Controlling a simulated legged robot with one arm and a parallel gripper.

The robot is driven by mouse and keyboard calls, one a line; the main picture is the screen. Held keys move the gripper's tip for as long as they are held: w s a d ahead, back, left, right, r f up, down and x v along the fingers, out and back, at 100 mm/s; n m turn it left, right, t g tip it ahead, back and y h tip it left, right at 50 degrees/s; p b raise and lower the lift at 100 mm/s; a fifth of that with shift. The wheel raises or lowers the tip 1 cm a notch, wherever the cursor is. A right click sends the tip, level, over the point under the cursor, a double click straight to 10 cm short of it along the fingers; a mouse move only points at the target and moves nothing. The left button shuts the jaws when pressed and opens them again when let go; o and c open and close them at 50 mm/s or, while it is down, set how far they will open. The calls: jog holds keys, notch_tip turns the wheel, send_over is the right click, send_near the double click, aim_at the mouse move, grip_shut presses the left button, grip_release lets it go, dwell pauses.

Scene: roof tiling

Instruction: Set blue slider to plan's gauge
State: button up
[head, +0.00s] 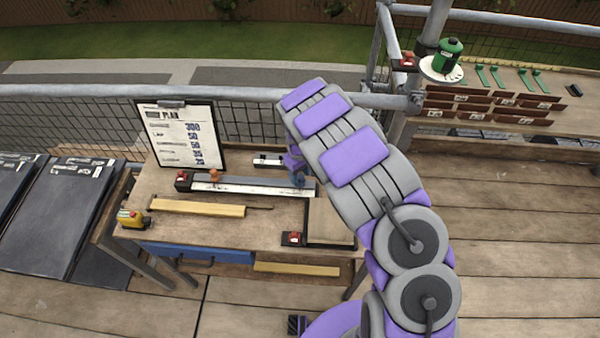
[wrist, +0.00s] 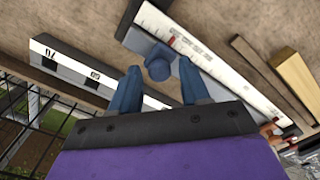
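The blue slider (head: 298,180) is a round knob at the right end of the long white ruler (head: 250,188) on the bench. In the wrist view the blue slider (wrist: 158,66) lies between the tips of my gripper's two fingers (wrist: 157,72), with gaps visible on both sides. My gripper (head: 293,162) is open and is partly hidden by my arm in the head view. The plan (head: 180,135) is a clipboard sheet at the back left of the bench. Its top figure looks like 300; the lower lines are small and blurred.
An orange knob (head: 214,176) sits near the ruler's left end. A short white marked bar (head: 268,160) lies behind the ruler, and a wooden batten (head: 198,208) in front. A yellow tool (head: 132,218) is at the bench's left edge. Railing mesh (head: 250,125) runs behind.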

aim_at(280, 181)
grip_shut()
dwell(0.4)
jog(key=a+p, duration=0.1)
jog(key=a, duration=0.5)
jog(key=shift+w+a+p, duration=0.1)
jog(key=shift+a+p, duration=0.1)
jog(key=shift+p, duration=0.1)
jog(key=shift+d, duration=0.1)
jog(key=shift+c, duration=1.4)
grip_release()
jog(key=o, duration=0.4)
jog(key=shift+a, duration=0.3)
jog(key=shift+o, duration=0.2)
